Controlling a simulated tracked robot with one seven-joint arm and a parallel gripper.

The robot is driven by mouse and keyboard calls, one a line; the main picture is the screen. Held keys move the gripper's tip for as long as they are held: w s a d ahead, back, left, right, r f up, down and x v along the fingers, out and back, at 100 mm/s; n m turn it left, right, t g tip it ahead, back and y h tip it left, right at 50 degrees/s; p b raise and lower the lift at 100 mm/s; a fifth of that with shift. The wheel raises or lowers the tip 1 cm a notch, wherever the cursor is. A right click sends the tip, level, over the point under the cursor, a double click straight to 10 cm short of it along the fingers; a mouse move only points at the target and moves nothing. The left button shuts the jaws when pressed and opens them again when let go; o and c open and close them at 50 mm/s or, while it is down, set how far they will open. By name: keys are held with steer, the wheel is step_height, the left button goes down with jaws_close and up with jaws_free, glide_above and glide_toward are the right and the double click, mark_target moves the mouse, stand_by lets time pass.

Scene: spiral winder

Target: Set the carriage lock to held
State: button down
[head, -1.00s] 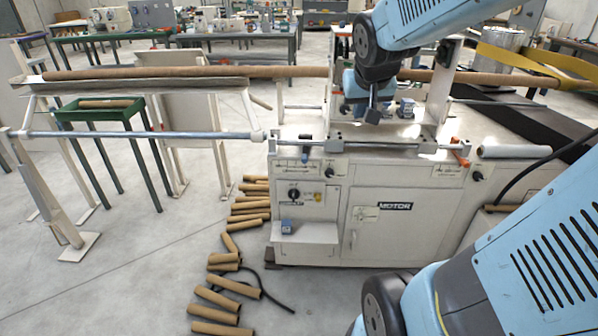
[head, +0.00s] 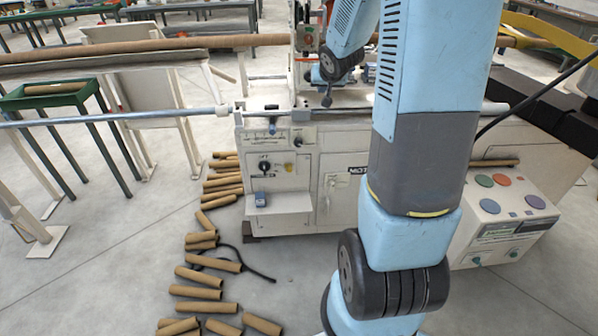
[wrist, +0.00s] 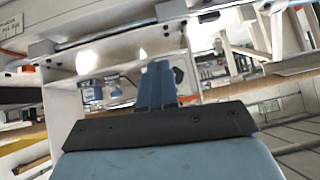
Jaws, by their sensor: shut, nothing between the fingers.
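The winder (head: 286,205) is a pale cabinet with a steel rod (head: 120,116) along its front top edge. A small blue-grey clamp-like part (head: 272,127) sits on the rod at the cabinet's left end. I cannot tell which part is the carriage lock, or its setting. My gripper (head: 327,101) points down above the machine top, right of that part; it looks apart from it. In the wrist view my gripper (wrist: 157,83) is shut and empty, with the rod (wrist: 120,33) beyond it. My arm hides the cabinet's right part.
A long cardboard tube (head: 150,45) crosses behind the rod. Several short tubes (head: 210,262) lie on the floor at the cabinet's left. A box with coloured discs (head: 500,205) stands at the right. Open floor (head: 90,270) lies at the lower left.

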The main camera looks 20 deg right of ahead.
steer(key=w+d+f+t+y, duration=0.1)
steer(key=w+d+f, duration=0.1)
steer(key=f, duration=0.3)
steer(key=w+d+f+y, duration=0.1)
steer(key=w+d+f, duration=0.15)
steer(key=f, duration=0.35)
steer(key=s+f+m+t+y, duration=0.2)
steer(key=f+m+y, duration=0.1)
steer(key=f, duration=1)
steer(key=s+f+m+t+y, duration=0.1)
steer(key=s+f+m+y, duration=0.1)
steer(key=f, duration=1.1)
steer(key=shift+s+f+m+t+y, duration=0.15)
steer(key=shift+s+m+t+y, duration=0.2)
steer(key=shift+m+y, duration=0.5)
steer(key=shift+w+a, duration=0.1)
steer(key=shift+w, duration=0.05)
glide_toward(292, 168)
steer(key=w, duration=0.4)
steer(key=shift+w+a+f, duration=0.2)
steer(key=shift+a+f, duration=0.25)
steer(key=shift+a, duration=0.35)
steer(key=shift+w+a+f, duration=0.2)
steer(key=shift+a, duration=0.35)
